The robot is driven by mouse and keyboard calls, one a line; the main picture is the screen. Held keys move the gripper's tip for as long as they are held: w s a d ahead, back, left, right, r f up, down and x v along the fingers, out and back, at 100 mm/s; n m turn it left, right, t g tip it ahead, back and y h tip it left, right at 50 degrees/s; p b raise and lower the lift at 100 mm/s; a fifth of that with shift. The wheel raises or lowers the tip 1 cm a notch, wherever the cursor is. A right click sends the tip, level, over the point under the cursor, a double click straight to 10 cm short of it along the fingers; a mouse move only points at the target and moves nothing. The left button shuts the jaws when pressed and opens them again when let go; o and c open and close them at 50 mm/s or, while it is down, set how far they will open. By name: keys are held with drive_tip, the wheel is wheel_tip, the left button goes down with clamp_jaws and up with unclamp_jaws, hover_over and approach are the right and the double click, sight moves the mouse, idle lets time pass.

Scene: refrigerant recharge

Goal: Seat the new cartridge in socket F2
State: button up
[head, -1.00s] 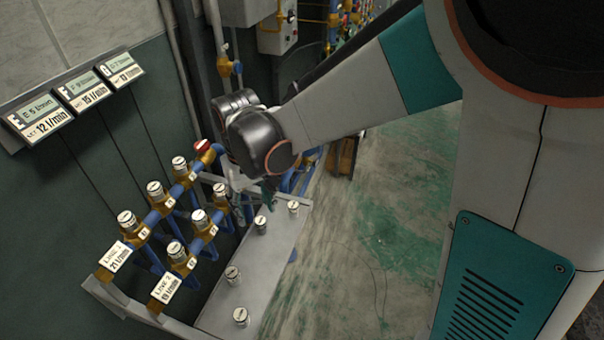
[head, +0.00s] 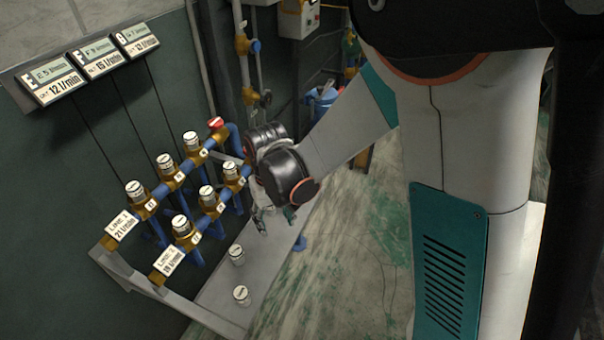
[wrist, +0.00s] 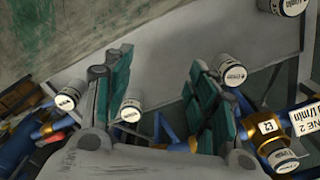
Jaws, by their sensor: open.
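My gripper (head: 273,218) is open and hangs over the far part of the shelf in the head view. The wrist view shows its two teal fingers apart with an empty gap (wrist: 160,68) between them. Two white cartridges stand on the near shelf: an inner one (head: 237,255) and an outer one (head: 241,295). In the wrist view, one cartridge (wrist: 232,73) is just right of the right finger and another (wrist: 131,108) is beside the left finger. The Line 2 row holds several capped sockets, including a middle one (head: 207,198). I cannot read which is F2, nor tell which cartridge is new.
The grey shelf (head: 215,290) runs beside the blue-pipe rack. The Line 1 row, with a capped socket (head: 135,190), lies behind. A red knob (head: 215,123) tops its far end. Flow displays (head: 95,68) hang on the wall. Open floor (head: 345,240) lies to the right.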

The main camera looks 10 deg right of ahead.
wheel_tip(320, 180, down, 8)
drive_tip(key=shift+r+b, duration=0.1)
drive_tip(key=shift+b, duration=1.15)
wheel_tip(320, 180, up, 14)
drive_tip(key=p, duration=0.6)
drive_tip(key=s+d+r+t, duration=0.1)
drive_tip(key=d+r, duration=0.2)
drive_tip(key=r, duration=0.2)
drive_tip(key=s+d+r+m+t+b, duration=0.1)
drive_tip(key=d+r+t, duration=0.1)
drive_tip(key=r, duration=0.4)
drive_tip(key=shift+s+d+y, duration=0.25)
drive_tip(key=shift+d+y, duration=0.05)
drive_tip(key=shift+d, duration=0.55)
drive_tip(key=shift+r, duration=0.15)
wheel_tip(320, 180, up, 6)
drive_tip(key=p, duration=0.5)
drive_tip(key=shift+d, duration=0.1)
